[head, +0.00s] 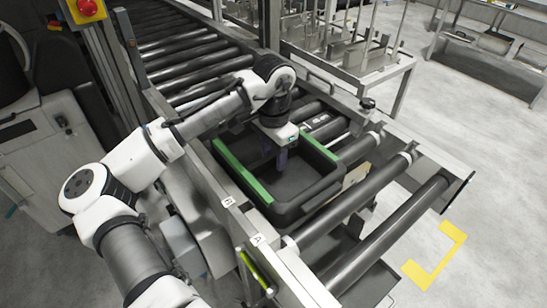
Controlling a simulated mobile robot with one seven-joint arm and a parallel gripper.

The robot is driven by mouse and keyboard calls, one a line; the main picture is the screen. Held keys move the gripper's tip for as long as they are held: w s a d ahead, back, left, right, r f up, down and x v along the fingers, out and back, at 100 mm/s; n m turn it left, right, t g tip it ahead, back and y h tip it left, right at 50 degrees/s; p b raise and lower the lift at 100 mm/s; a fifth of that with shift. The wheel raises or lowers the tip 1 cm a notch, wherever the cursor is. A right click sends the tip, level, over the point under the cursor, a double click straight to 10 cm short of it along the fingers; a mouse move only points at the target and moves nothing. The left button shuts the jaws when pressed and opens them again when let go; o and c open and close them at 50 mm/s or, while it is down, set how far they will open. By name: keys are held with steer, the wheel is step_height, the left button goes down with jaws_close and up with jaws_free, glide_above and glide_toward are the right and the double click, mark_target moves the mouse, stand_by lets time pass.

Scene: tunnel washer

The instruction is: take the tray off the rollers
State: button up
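The tray (306,201) is a black open box with green strips along two of its sides. It rests on the dark rollers (340,211) near the front end of the conveyor. My arm reaches over the left side rail, and my gripper (282,164) points down over the tray's interior, near its back part. The fingers look dark against the black tray. I cannot tell whether they are open or shut, or whether they touch the tray. My wrist hides part of the tray's back edge.
Metal side rails (300,277) flank the rollers, and bare rollers lie in front of the tray. A rack with upright plates (345,55) stands behind. A red button on a yellow box (88,7) is at top left. Floor with a yellow corner mark (437,257) is clear at right.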

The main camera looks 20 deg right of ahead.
steer(key=shift+f, duration=0.15)
steer(key=shift+c, duration=0.3)
jaws_close()
